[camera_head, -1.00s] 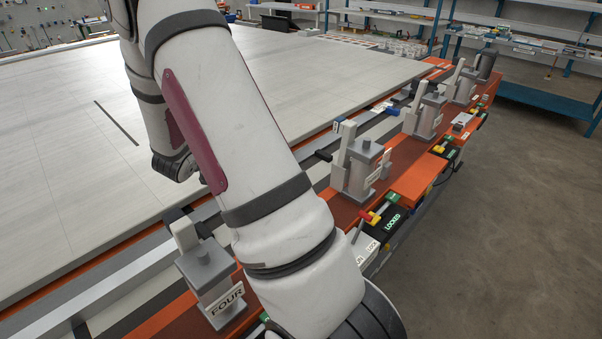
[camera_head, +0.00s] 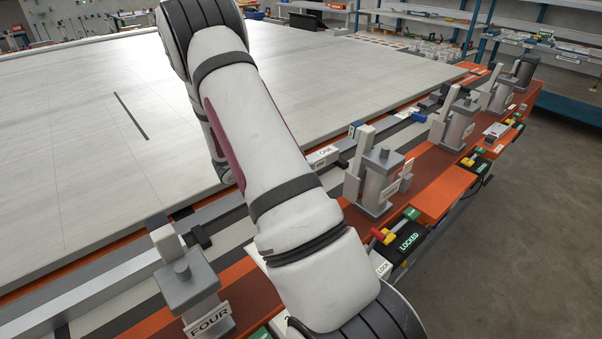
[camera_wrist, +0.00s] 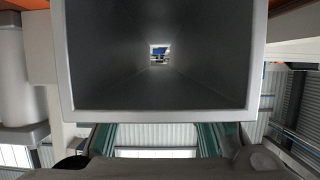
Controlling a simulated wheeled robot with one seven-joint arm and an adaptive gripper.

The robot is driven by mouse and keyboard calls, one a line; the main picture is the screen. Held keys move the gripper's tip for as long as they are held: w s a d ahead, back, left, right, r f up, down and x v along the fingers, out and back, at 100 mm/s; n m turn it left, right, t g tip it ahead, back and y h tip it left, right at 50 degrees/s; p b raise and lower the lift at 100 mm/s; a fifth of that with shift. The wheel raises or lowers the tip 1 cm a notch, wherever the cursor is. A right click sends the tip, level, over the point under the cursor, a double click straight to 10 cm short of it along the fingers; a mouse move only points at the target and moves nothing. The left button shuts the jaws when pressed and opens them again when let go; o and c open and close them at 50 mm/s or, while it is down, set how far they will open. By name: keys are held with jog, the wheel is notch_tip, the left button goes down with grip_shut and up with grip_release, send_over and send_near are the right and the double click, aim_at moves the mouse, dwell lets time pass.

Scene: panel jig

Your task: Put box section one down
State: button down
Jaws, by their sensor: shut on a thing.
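A grey hollow box section (camera_wrist: 158,116) fills the upper middle of the wrist view. I look straight down its inside to a small bright opening at the far end. My gripper (camera_wrist: 155,138) shows at the bottom of that view, its teal-edged fingers at both sides below the near rim, and it is shut on the box section. In the head view my arm hides the gripper. A grey bar with a small white label (camera_head: 322,155) shows just right of my arm, along the panel edge; I cannot tell its contact below.
A large pale panel (camera_head: 80,150) fills the left. Grey clamp posts stand along the orange rail, one marked FOUR (camera_head: 190,280) at front left and another (camera_head: 378,182) right of my arm. A LOCKED box (camera_head: 405,240) lies near the rail's outer edge. Floor at right is clear.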

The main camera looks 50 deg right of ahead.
jog(key=shift+f, duration=1.75)
jog(key=shift+f, duration=0.2)
jog(key=c, duration=1.1)
grip_release()
